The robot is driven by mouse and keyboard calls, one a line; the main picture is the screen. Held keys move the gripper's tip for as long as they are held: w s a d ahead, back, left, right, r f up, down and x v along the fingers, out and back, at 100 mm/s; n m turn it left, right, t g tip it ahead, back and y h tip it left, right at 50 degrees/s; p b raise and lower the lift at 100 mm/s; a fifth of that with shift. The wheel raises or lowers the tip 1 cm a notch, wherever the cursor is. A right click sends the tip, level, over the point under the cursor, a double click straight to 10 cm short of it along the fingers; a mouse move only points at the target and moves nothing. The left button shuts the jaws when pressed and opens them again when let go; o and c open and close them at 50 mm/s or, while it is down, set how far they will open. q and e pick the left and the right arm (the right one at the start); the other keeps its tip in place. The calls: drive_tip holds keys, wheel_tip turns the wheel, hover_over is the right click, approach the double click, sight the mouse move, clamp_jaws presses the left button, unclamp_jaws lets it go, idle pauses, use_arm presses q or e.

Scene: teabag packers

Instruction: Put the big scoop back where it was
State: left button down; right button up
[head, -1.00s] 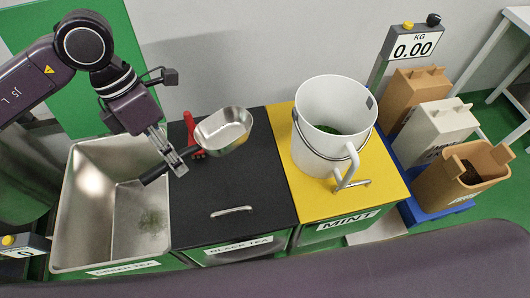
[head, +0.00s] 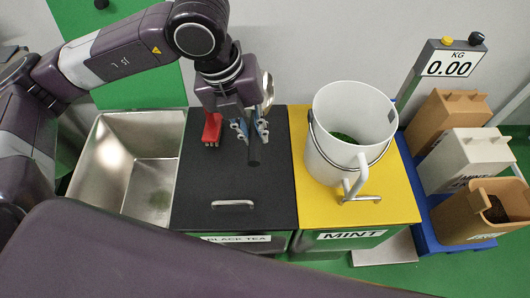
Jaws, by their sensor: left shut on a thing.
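My left gripper (head: 248,131) is shut on the dark handle of the big metal scoop (head: 267,88), above the black lid (head: 228,185) of the black tea bin. The handle points down toward the front of the lid. The scoop's bowl is mostly hidden behind my gripper; only its metal edge shows at the right. A red object (head: 212,129) stands at the back of the lid, just left of my gripper. I cannot tell whether the scoop touches the lid. My right gripper is not in view.
An open metal bin (head: 111,140) lies left of the black lid. A white bucket (head: 330,155) with green contents stands on the yellow mint lid (head: 399,205). A scale display (head: 449,63) reads 0.00. Several cartons, one white (head: 464,158), stand at the right. The black lid's front is clear.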

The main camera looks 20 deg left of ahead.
use_arm(q)
drive_tip(key=a+p+x, duration=0.1)
drive_tip(key=x, duration=0.3)
drive_tip(key=s+x, duration=0.1)
drive_tip(key=x, duration=0.4)
drive_tip(key=a+p+x, duration=0.1)
drive_tip(key=x, duration=0.4)
drive_tip(key=shift+s+a+f+p, duration=0.3)
drive_tip(key=shift+s+a+f, duration=0.1)
drive_tip(key=shift+f, duration=0.15)
drive_tip(key=x, duration=0.3)
drive_tip(key=a+x, duration=0.1)
drive_tip(key=shift+s+d+f+p, duration=0.15)
drive_tip(key=shift+s+f+p, duration=0.1)
drive_tip(key=shift+f+p, duration=0.2)
drive_tip(key=shift+f, duration=0.15)
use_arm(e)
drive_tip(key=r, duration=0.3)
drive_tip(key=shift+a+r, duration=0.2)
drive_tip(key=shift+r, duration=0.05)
use_arm(q)
drive_tip(key=shift+f, duration=0.1)
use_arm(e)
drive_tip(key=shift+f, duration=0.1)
use_arm(q)
drive_tip(key=c, duration=1.9)
unclamp_jaws()
